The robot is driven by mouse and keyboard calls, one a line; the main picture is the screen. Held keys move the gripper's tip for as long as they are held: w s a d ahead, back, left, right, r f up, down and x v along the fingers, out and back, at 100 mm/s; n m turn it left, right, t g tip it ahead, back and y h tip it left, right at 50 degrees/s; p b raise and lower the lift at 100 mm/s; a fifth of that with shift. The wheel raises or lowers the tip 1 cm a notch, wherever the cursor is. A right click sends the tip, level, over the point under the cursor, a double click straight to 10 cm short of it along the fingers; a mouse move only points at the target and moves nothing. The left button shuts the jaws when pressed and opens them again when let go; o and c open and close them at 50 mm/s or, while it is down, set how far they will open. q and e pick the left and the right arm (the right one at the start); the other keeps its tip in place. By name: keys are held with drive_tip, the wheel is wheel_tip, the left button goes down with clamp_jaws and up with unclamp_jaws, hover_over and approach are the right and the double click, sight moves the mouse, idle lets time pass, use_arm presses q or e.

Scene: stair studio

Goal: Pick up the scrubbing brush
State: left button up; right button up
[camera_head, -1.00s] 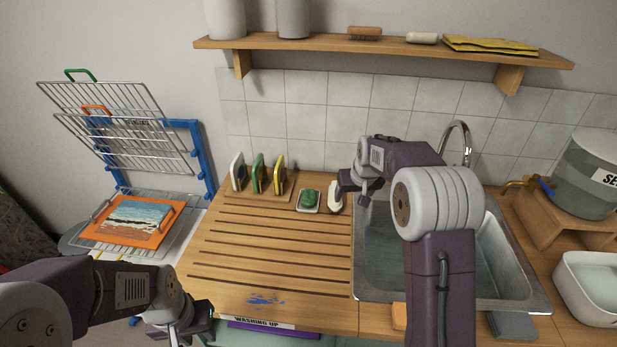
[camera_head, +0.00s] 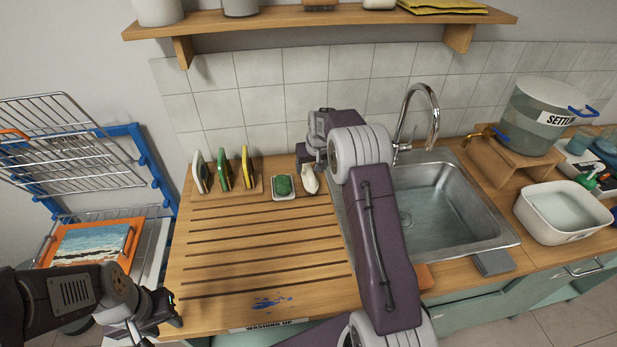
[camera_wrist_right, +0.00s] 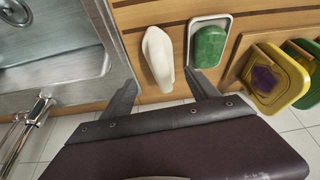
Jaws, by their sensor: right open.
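A pale, rounded object that looks like the scrubbing brush (camera_head: 311,181) lies on the wooden worktop between a soap dish and the sink. My right gripper (camera_head: 308,158) is just behind and above it. In the right wrist view the brush (camera_wrist_right: 158,58) lies ahead of the open fingers of my right gripper (camera_wrist_right: 163,90), with its narrow end between them; I cannot tell whether they touch it. My left gripper (camera_head: 165,312) is low at the left, away from the brush, and its jaws are not clear.
A dish with green soap (camera_head: 283,187) sits close beside the brush. The metal sink (camera_head: 440,200) and tap (camera_head: 432,112) are on the right. A wooden shelf (camera_head: 300,23) hangs above. The ribbed drainboard (camera_head: 255,240) is mostly clear.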

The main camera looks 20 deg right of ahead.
sight(310, 171)
drive_tip(key=x, duration=0.2)
drive_tip(key=shift+w+a+f, duration=0.1)
drive_tip(key=shift+w+f, duration=0.1)
drive_tip(key=shift+f, duration=0.1)
drive_tip(key=shift+w+f, duration=0.15)
drive_tip(key=shift+f, duration=0.2)
drive_tip(key=p+x, duration=0.1)
drive_tip(key=x, duration=0.4)
drive_tip(key=shift+w+p, duration=0.2)
drive_tip(key=shift+p, duration=0.2)
drive_tip(key=shift+s+r, duration=0.1)
drive_tip(key=shift+r, duration=0.05)
drive_tip(key=c, duration=0.7)
clamp_jaws()
